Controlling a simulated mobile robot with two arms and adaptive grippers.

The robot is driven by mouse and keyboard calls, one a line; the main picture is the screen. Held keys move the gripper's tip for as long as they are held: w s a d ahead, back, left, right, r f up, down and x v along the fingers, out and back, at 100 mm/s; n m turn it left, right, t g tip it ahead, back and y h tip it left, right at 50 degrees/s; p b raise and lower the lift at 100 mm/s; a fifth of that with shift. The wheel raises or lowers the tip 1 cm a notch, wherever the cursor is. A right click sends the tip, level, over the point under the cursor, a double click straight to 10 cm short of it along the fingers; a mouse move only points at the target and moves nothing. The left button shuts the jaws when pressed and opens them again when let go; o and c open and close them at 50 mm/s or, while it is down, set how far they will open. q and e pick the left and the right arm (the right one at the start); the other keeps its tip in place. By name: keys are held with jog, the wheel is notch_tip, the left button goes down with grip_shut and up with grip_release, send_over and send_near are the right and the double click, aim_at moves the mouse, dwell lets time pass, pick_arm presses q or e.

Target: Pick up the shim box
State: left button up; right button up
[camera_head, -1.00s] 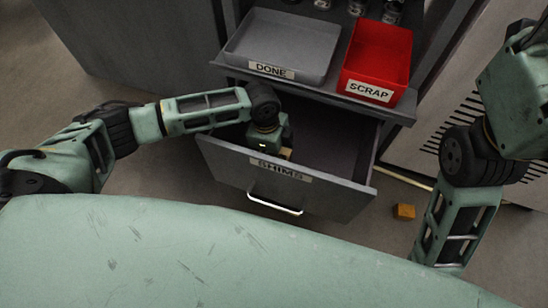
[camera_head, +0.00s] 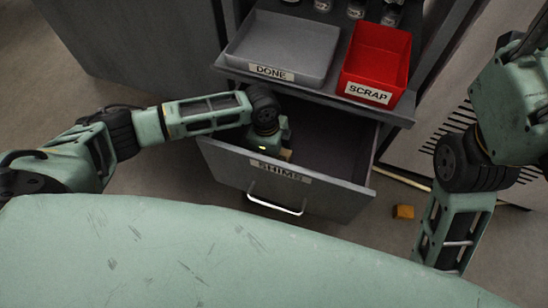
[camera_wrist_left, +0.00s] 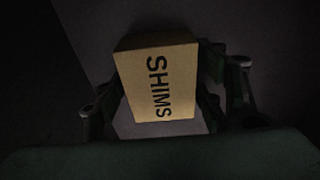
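The shim box (camera_wrist_left: 158,82) is a tan box lettered SHIMS. In the left wrist view it sits between the fingers of my left gripper (camera_wrist_left: 163,80), one finger close along each side. The dim light hides whether both fingers press on it. In the head view my left gripper (camera_head: 268,148) reaches down into the open drawer, and a small tan part of the box (camera_head: 286,155) shows beside it. The drawer front (camera_head: 325,193) carries a SHIMS label. My right arm is at the right; its gripper is out of view.
Above the drawer, a grey DONE tray (camera_head: 285,45) and a red SCRAP bin (camera_head: 378,55) stand on a shelf, with several small jars behind. The drawer's handle (camera_head: 275,204) faces my base. A small orange block (camera_head: 403,211) lies on the floor at the right. The drawer's right part looks empty.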

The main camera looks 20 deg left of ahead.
pick_arm(q)
jog(key=c, duration=1)
jog(key=shift+c, duration=0.2)
